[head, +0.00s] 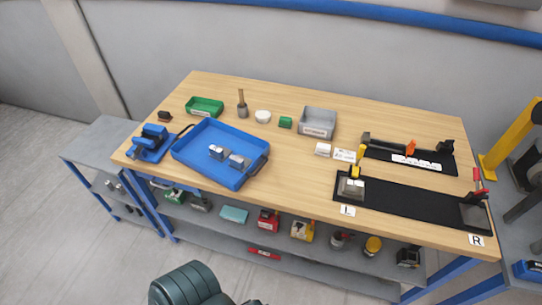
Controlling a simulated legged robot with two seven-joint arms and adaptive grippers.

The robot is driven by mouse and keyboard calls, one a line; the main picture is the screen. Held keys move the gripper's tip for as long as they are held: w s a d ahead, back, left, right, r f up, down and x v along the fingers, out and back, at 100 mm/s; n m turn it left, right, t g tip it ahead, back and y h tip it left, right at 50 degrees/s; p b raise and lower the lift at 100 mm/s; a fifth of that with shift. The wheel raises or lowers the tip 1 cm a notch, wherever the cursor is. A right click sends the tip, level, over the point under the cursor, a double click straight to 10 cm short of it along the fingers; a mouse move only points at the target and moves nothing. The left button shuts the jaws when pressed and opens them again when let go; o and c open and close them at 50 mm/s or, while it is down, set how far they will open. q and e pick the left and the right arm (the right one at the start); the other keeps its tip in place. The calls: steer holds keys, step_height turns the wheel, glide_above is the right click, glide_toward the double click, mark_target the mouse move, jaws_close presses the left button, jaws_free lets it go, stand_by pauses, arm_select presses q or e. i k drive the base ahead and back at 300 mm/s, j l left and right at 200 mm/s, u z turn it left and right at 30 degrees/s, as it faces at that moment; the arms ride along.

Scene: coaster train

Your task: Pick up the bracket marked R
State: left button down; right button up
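Two grey metal brackets lie in the blue tray (190,162) at the left of the workbench. One bracket (217,152) is near the tray's middle, and the other bracket (238,161) is just right of it. Any letters on them are too small to read. A black fixture plate (410,204) at the right front has a card marked L (347,211) at its left end and a card marked R (476,240) at its right end. Grey blocks with clamps stand at both ends of the plate. Neither gripper is in view.
A blue vise (153,141) stands left of the tray. Behind are a green bin (205,106), a brush holder (242,106), a white bowl (263,117) and a grey bin (318,122). A second black fixture (408,154) is at the right back. The bench's front middle is clear.

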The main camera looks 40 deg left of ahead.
mark_target(219, 154)
steer(key=u, duration=1.55)
